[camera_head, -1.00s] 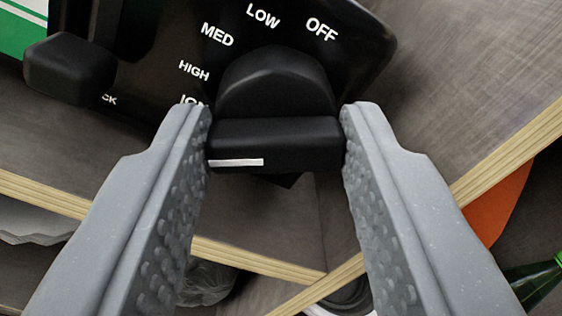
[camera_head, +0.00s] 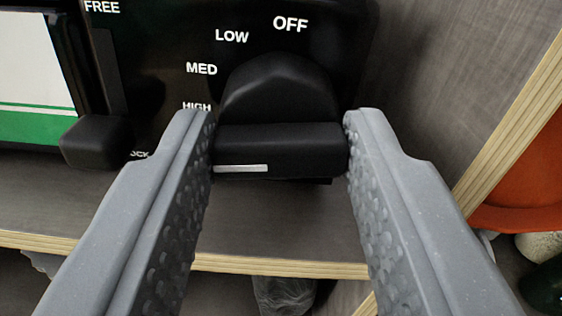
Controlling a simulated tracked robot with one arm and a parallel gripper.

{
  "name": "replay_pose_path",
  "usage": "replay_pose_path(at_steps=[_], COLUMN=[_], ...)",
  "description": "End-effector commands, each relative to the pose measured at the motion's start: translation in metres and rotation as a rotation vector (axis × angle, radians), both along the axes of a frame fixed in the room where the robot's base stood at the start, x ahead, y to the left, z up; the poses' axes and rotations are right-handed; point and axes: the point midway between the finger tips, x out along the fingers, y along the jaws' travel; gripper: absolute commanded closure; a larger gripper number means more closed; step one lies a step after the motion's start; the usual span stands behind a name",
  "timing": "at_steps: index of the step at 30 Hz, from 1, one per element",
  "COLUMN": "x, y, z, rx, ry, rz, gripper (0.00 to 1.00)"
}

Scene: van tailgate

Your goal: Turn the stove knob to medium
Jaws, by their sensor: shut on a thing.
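The black stove knob (camera_head: 280,146) sits on a glossy black panel (camera_head: 170,35) in the middle of the view. It has a raised grip bar with a white mark near its left end. My gripper (camera_head: 280,143) is shut on it, with one grey finger at each end of the bar. The white mark points left, towards the left finger. The labels OFF, LOW, MED and HIGH run in an arc above and left of the knob. HIGH lies just above the left fingertip, and that finger hides the panel below it.
A black lever (camera_head: 96,142) with FREE above it and a partly hidden label below is at the left. A white and green box (camera_head: 35,75) is behind it. A wooden shelf edge (camera_head: 270,266) runs below, and an orange object (camera_head: 525,170) is at the right.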

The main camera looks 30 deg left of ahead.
Motion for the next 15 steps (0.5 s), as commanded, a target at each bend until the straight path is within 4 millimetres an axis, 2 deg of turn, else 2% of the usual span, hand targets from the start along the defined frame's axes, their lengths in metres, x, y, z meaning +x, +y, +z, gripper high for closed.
replay_pose_path(at_steps=[1, 15], x=[0.0005, 0.002], y=[0.0005, -0.0026], z=[0.0088, 0.007], rx=[0.027, 0.293], ry=[0.015, 0.205], rz=[0.001, -0.002], gripper=[0.87, 0.87])
